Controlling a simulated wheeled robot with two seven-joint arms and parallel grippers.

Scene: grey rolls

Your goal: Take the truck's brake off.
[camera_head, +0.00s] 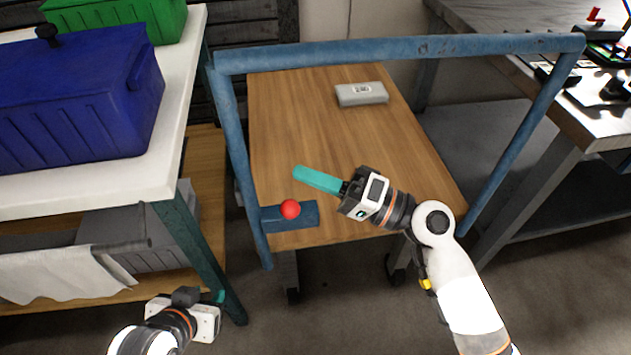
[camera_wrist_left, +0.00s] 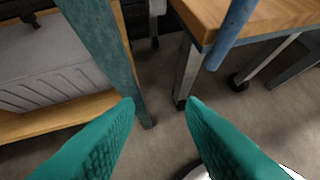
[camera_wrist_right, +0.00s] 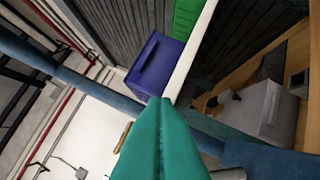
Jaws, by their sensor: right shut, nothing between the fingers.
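The truck is a cart with a wooden deck (camera_head: 320,120) and a blue tube frame (camera_head: 400,50). A red ball knob (camera_head: 290,209) sits on a blue plate (camera_head: 268,221) at the deck's near left corner; I take it for the brake. My right gripper (camera_head: 298,174) is shut and empty, its teal fingers above the deck just beyond the knob, apart from it in the picture. The closed fingers also show in the right wrist view (camera_wrist_right: 168,102). My left gripper (camera_head: 219,297) is low, left of the truck; in the left wrist view (camera_wrist_left: 159,102) its fingers are apart and empty.
A grey box (camera_head: 361,94) lies on the deck's far part. At left, a white-topped bench (camera_head: 150,180) holds a blue bin (camera_head: 75,105) and a green bin (camera_head: 165,20); its teal leg (camera_wrist_left: 108,50) is near my left gripper. A grey workbench (camera_head: 560,110) stands at right.

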